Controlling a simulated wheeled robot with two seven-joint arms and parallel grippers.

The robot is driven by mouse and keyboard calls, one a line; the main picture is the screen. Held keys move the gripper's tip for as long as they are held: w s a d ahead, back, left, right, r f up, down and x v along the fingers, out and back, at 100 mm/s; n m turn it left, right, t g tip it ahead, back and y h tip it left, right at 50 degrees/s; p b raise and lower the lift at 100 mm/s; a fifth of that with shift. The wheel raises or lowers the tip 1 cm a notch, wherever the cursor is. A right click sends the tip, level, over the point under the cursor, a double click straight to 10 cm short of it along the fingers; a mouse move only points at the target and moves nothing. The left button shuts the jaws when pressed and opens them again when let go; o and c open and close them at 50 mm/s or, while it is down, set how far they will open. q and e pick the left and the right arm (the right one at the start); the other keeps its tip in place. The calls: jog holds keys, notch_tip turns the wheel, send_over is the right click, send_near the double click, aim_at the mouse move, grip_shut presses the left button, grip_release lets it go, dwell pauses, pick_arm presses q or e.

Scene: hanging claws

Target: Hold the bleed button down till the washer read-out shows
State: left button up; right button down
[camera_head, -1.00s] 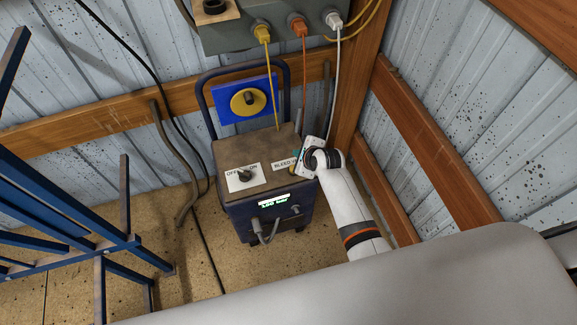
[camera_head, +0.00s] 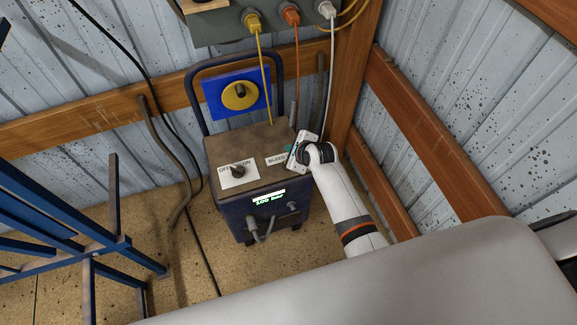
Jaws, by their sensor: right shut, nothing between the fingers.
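The washer (camera_head: 224,158) is a dark blue box with a brown top, standing on the floor by the wall. Its read-out (camera_head: 269,200) on the front glows green and seems to show "100 bar". A black knob (camera_head: 238,170) sits on the "OFF ON" label. The "BLEED" label (camera_head: 275,160) is at the top's right side. My right gripper (camera_head: 292,163) is shut and empty, over the top's right edge beside this label. The bleed button is hidden behind my gripper, so I cannot tell whether it is pressed. My left gripper is out of view.
A blue metal rack (camera_head: 118,205) stands at the left. A grey box (camera_head: 230,30) with yellow, orange and white plugs hangs above the washer. A dark hose (camera_head: 187,170) runs down the wall. Wooden posts (camera_head: 354,75) stand close to my right arm.

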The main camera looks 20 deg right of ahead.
notch_tip(320, 180, down, 4)
jog(key=b, duration=0.2)
jog(key=shift+b, duration=0.4)
jog(key=shift+f+b, duration=0.3)
jog(key=shift+f, duration=0.3)
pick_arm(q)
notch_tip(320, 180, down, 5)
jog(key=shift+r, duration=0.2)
pick_arm(e)
jog(key=shift+f, duration=0.1)
jog(key=shift+f, duration=0.2)
dwell(0.4)
jog(key=shift+f, duration=0.2)
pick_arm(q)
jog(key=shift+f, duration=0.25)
pick_arm(e)
jog(key=shift+f, duration=0.65)
dwell(1.6)
jog(key=shift+r, duration=0.1)
dwell(0.8)
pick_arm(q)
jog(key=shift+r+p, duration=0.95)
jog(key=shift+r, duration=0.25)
pick_arm(e)
jog(key=shift+r, duration=0.95)
